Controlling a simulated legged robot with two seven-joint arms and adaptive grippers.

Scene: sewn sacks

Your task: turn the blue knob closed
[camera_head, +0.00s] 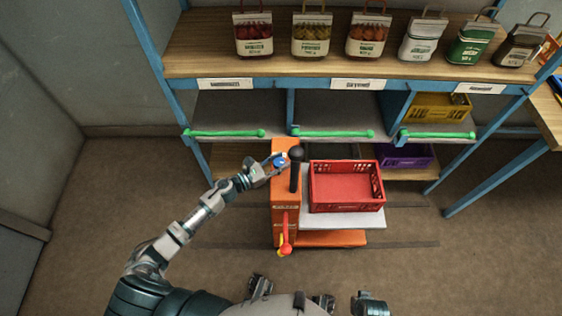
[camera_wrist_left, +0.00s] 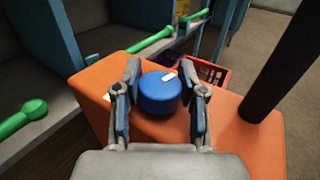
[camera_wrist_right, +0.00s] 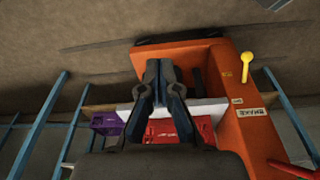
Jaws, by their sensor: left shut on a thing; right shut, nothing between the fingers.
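The blue knob (camera_wrist_left: 158,94) sits on top of the orange cart column (camera_wrist_left: 228,118); a white mark on its top points toward the upper right of the left wrist view. My left gripper (camera_wrist_left: 164,98) has one finger on each side of the knob and is shut on it. In the head view the knob (camera_head: 279,160) is partly hidden by my left gripper (camera_head: 271,165). My right gripper (camera_wrist_right: 164,72) is shut and empty, away from the knob, with the orange cart behind it in the right wrist view.
A black post (camera_head: 296,168) rises close beside the knob. A red crate (camera_head: 345,205) stands on the cart's white platform. A red lever (camera_head: 285,232) is on the column's front. Shelving with green-handled fronts (camera_head: 224,133) and several sacks (camera_head: 312,37) stands behind. Floor on the left is clear.

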